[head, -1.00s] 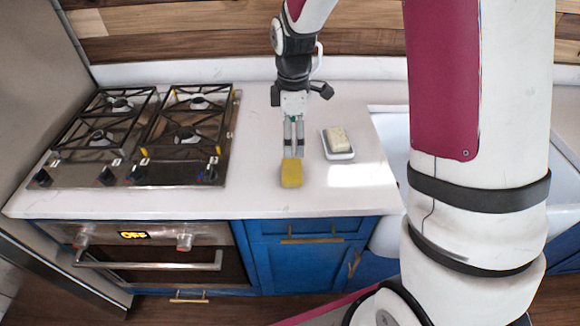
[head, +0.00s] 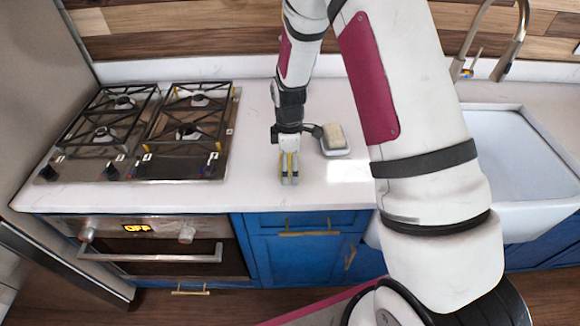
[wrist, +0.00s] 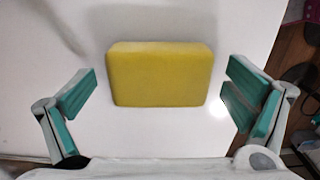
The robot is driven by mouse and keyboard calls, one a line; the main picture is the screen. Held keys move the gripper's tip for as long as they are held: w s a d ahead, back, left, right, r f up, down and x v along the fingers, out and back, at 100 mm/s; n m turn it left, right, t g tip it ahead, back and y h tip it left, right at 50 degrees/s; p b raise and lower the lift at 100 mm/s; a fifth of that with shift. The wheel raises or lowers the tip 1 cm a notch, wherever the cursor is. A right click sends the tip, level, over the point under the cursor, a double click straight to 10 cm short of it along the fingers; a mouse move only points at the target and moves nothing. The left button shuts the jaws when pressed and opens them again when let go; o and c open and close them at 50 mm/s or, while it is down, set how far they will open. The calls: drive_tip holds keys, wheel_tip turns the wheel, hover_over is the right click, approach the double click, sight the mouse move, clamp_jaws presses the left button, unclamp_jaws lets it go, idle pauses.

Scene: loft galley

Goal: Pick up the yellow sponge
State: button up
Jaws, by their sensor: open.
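The yellow sponge (wrist: 160,74) lies flat on the white counter. In the wrist view it sits between and slightly beyond the green-padded fingers of my gripper (wrist: 157,98), with a gap on each side. In the head view my gripper (head: 289,180) points down at the counter near its front edge. The sponge (head: 290,165) shows there only as a yellow strip, mostly hidden by the fingers. My gripper is open and holds nothing.
A gas hob (head: 150,130) is to the left, and a white sink (head: 510,150) with a tap (head: 510,45) to the right. The counter's front edge (head: 260,211) is close.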

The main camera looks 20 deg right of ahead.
drive_tip(key=shift+f, duration=0.1)
drive_tip(key=c, duration=1)
wheel_tip(320, 180, up, 2)
drive_tip(key=shift+w+r+b, duration=0.1)
drive_tip(key=shift+w+b, duration=0.05)
drive_tip(key=shift+b, duration=0.2)
drive_tip(key=shift+s+d+r, duration=0.4)
drive_tip(key=shift+s+r, duration=0.05)
drive_tip(key=shift+r, duration=0.3)
drive_tip(key=s+d, duration=0.3)
drive_tip(key=s+d+r, duration=0.1)
drive_tip(key=s+d, duration=0.2)
drive_tip(key=s, duration=0.1)
drive_tip(key=s+d+b, duration=0.1)
drive_tip(key=s+d, duration=0.2)
drive_tip(key=s, duration=0.1)
drive_tip(key=shift+s+d+r, duration=0.15)
drive_tip(key=shift+s+d, duration=0.1)
drive_tip(key=shift+d, duration=0.05)
